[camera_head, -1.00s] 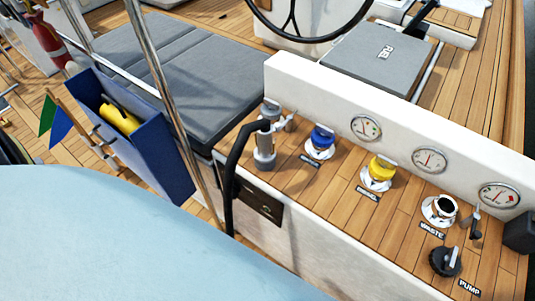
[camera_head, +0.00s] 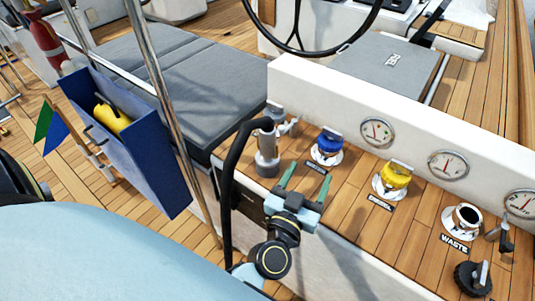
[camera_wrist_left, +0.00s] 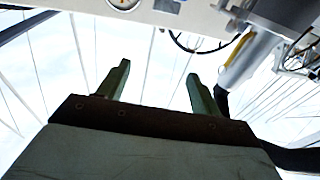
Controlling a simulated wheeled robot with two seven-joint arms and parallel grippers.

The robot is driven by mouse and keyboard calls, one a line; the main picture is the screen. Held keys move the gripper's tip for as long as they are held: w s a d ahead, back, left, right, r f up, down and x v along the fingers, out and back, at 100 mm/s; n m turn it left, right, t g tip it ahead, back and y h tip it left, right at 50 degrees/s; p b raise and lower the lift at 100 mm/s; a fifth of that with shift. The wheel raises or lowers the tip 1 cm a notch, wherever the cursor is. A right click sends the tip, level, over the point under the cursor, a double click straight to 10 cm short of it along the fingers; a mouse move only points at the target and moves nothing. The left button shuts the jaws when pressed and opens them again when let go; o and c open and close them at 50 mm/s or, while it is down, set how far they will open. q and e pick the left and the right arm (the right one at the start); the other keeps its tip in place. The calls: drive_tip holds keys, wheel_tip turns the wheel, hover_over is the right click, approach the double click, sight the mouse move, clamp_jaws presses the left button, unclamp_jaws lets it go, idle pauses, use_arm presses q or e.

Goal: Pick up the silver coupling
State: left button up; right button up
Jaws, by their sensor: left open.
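The silver coupling (camera_head: 267,153) stands upright on the wooden ledge, with a black hose (camera_head: 230,165) running from its top and down over the ledge edge. My left gripper (camera_head: 303,176) is open and empty, with its green fingers pointing up the picture, just right of and below the coupling. In the left wrist view my open left gripper (camera_wrist_left: 158,75) has nothing between its fingers. A grey cylinder, apparently the coupling (camera_wrist_left: 250,58), shows there beyond and right of the fingers. My right gripper is not in view.
A blue-capped fitting (camera_head: 328,147) and a yellow-capped fitting (camera_head: 393,178) stand right of the coupling. A white panel with gauges (camera_head: 377,132) rises behind. A steel post (camera_head: 165,100) and a blue bin (camera_head: 130,145) are to the left.

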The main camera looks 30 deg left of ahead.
sight(269, 149)
use_arm(q)
drive_tip(key=s+a+f+n+g+y+b, duration=0.1)
drive_tip(key=s+a+f+n+g+y, duration=0.1)
drive_tip(key=a+n+g+y, duration=0.6)
drive_tip(key=w+a+t, duration=0.1)
drive_tip(key=w, duration=0.1)
drive_tip(key=w+a+t+y+b, duration=0.1)
drive_tip(key=w+a+m, duration=0.1)
drive_tip(key=w+a, duration=0.1)
drive_tip(key=shift+w+r+t+y, duration=0.1)
drive_tip(key=shift+w+t+y, duration=0.2)
drive_tip(key=shift+t, duration=0.1)
drive_tip(key=b+x, duration=0.1)
drive_tip(key=x, duration=0.3)
drive_tip(key=shift+a+r+b, duration=0.15)
drive_tip(key=shift+b, duration=0.2)
drive_tip(key=shift+w+a, duration=0.3)
drive_tip(key=shift+w, duration=0.05)
drive_tip(key=shift+r, duration=0.1)
drive_tip(key=c, duration=1.4)
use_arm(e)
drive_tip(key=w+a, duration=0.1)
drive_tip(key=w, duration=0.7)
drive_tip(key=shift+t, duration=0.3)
use_arm(q)
drive_tip(key=shift+r, duration=0.15)
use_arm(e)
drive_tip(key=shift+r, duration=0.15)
